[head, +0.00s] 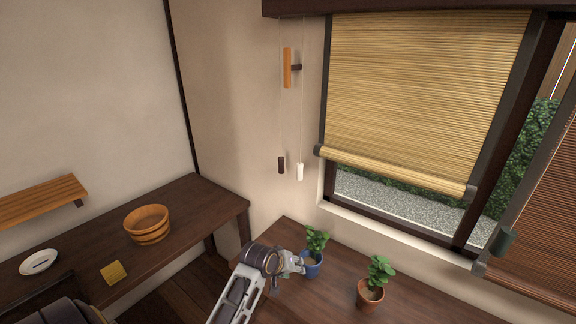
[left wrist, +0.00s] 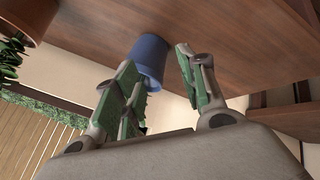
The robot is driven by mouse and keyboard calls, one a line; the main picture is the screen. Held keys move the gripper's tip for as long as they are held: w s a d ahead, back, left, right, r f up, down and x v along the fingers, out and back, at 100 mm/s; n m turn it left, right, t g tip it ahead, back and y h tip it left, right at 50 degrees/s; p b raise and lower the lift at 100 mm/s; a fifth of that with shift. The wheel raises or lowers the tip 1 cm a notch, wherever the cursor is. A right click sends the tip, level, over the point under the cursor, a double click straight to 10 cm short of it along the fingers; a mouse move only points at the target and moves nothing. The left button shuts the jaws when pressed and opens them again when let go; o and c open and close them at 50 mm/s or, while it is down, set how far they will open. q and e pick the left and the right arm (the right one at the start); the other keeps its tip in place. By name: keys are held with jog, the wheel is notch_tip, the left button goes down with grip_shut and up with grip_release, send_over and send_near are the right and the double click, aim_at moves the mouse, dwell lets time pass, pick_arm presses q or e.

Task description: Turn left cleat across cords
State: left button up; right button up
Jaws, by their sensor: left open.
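The left cleat (head: 287,68) is an orange wooden bar standing upright on the wall left of the window, with a dark stub (head: 297,67) at its right. Two thin pale cords hang there; one ends in a dark brown pull (head: 281,165), the other in a white pull (head: 300,171). My left gripper (head: 297,263) is low, well below the cleat and pulls, beside the blue pot on the dark counter. In the left wrist view my left gripper (left wrist: 160,75) is open, and the blue pot shows beyond its fingers; contact is unclear. My right gripper is not in view.
The blue pot (head: 312,270) and a terracotta pot (head: 370,296) hold plants on the counter (head: 420,308). A bamboo blind (head: 420,90) covers much of the window. A wooden tub (head: 147,224), yellow sponge (head: 113,272) and white dish (head: 38,262) lie on the left table.

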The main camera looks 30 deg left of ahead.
pick_arm(q)
jog(key=w+a+r+n+t, duration=0.35)
jog(key=w+r+n, duration=0.35)
jog(key=r, duration=0.5)
jog(key=n+t+h, duration=0.1)
jog(key=n+t, duration=1)
jog(key=n, duration=1)
send_near(286, 66)
jog(key=v, duration=0.3)
jog(key=shift+w+a+f, duration=0.15)
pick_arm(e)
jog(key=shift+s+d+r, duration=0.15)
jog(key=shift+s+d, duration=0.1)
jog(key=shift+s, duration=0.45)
pick_arm(q)
jog(key=shift+w, duration=0.15)
jog(key=shift+r+p+x, duration=0.15)
jog(key=shift+p+x, duration=0.8)
jog(key=shift+x, duration=2.45)
jog(key=shift+r+p+x, duration=0.1)
jog(key=shift+p+x, duration=0.8)
jog(key=shift+x, duration=2.45)
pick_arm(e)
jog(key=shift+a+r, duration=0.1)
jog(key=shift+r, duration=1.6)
